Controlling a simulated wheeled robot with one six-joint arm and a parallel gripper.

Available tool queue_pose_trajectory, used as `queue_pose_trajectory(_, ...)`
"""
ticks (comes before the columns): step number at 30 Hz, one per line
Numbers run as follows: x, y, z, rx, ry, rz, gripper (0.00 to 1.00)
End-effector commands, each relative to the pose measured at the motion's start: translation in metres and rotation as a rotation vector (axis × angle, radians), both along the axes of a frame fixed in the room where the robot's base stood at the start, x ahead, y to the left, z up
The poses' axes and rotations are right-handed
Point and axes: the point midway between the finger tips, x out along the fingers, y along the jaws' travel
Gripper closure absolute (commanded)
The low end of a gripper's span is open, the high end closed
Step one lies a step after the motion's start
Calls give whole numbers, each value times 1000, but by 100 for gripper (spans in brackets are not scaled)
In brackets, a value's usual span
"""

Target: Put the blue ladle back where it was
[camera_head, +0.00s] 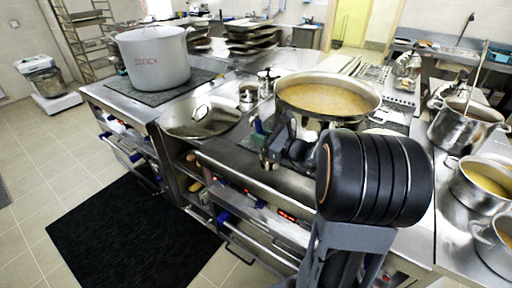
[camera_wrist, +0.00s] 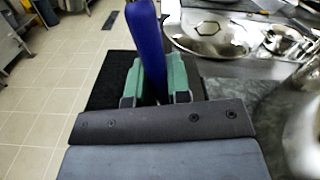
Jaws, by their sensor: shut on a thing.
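The blue ladle shows in the wrist view as a thick blue handle (camera_wrist: 147,38), standing nearly upright between the green fingers of my gripper (camera_wrist: 155,88). The fingers are shut on it. The ladle's bowl is not visible in either view. In the head view my gripper (camera_head: 260,130) is at the front edge of the counter, left of and in front of a wide steel pot of yellow-brown soup (camera_head: 328,100). My own arm hides part of that area, and I cannot make out the ladle clearly there.
A large pot marked STOCK (camera_head: 155,62) stands at the back left. Several pots, one with a long handle sticking up (camera_head: 466,125), crowd the right. The floor has a black mat (camera_head: 130,235).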

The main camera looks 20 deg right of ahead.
Motion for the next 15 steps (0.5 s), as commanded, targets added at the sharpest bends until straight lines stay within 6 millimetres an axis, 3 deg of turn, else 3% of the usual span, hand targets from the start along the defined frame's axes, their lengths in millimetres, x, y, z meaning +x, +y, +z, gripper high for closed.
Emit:
queue_pose_trajectory(6, 20, 2, -23, 1, -2, 0, 100)
queue_pose_trajectory(11, 24, 2, -28, 0, -4, 1, 100)
queue_pose_trajectory(15, 30, 2, -44, 2, 0, -1, 100)
